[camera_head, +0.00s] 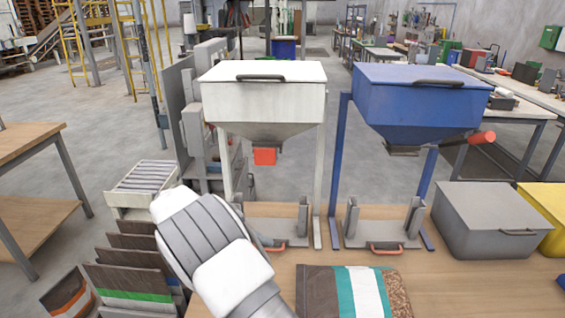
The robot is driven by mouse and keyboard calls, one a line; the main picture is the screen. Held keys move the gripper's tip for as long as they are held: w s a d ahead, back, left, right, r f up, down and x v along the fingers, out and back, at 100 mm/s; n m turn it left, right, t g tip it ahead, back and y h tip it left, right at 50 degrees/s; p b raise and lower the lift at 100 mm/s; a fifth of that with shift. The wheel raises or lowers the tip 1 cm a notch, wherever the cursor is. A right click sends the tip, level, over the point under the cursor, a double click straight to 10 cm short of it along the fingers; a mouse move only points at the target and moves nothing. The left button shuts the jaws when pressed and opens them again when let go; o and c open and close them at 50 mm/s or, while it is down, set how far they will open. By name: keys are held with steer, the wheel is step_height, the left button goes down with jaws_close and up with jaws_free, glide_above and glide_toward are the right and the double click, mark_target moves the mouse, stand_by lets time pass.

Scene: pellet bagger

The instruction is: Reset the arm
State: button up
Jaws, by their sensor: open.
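My arm reaches up from the bottom edge, left of centre, as white and grey rounded links in front of the bench's left end. My gripper's fingers do not show; the arm's far end bends away behind its own links. A white hopper (263,101) with a closed lid and an orange-red part (264,156) below its outlet stands behind the arm. A blue hopper (417,106) with a closed lid and a red-orange handle (482,138) at its right stands beside it. A bag with teal, white and brown bands (365,293) lies on the bench (455,290).
A grey lidded bin (490,222) and a yellow bin (545,215) stand at the bench's right. Clamp stands with orange handles (386,249) sit under the hoppers. Racked bags (130,275) and a roller conveyor (146,178) lie close left of my arm. A wooden table (30,140) stands far left.

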steer(key=s+d+r+y, duration=0.3)
steer(key=d+r+y, duration=0.1)
steer(key=d+r, duration=0.35)
steer(key=s+d+r+y, duration=0.3)
steer(key=d+r+y, duration=0.1)
steer(key=d+r, duration=0.4)
steer(key=s+d+t+y, duration=0.2)
steer(key=s+d, duration=0.2)
steer(key=s, duration=0.4)
steer(key=s+d+r+t+y, duration=0.1)
steer(key=s+d+t+y, duration=0.1)
steer(key=s, duration=0.6)
steer(key=shift+s+d+r+t, duration=0.35)
steer(key=shift+d+t, duration=0.35)
steer(key=shift+d, duration=0.5)
steer(key=shift+d, duration=0.2)
